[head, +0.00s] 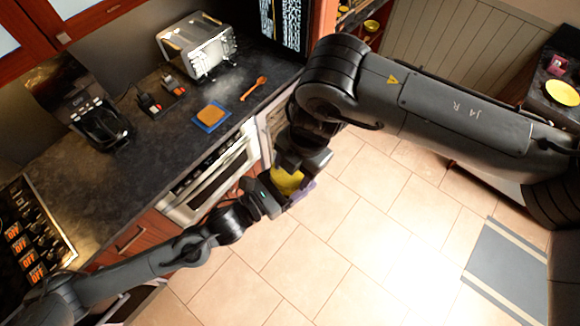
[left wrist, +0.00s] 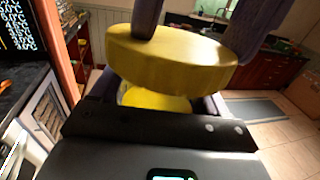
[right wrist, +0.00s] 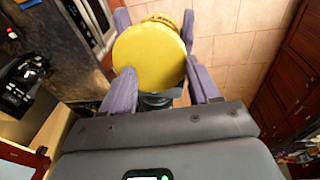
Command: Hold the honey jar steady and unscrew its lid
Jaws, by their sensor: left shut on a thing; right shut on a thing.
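The honey jar's yellow lid (left wrist: 170,58) fills the upper middle of the left wrist view, and its round top faces the camera in the right wrist view (right wrist: 148,58). Yellow also shows between my grippers in the head view. My right gripper (right wrist: 160,75) is shut on the lid, one purple finger on each side. Below the lid, part of the jar (left wrist: 155,101) shows yellow with a pale rim area. My left gripper (left wrist: 157,108) is shut on the jar. The jar's lower part is hidden. I cannot tell whether lid and jar still touch.
Both arms meet over the tiled floor beside the dark counter (head: 155,185). On the counter are a toaster oven (head: 197,45), a coffee machine (head: 98,120), a wooden spoon (head: 254,88) and bread on a blue board (head: 212,115).

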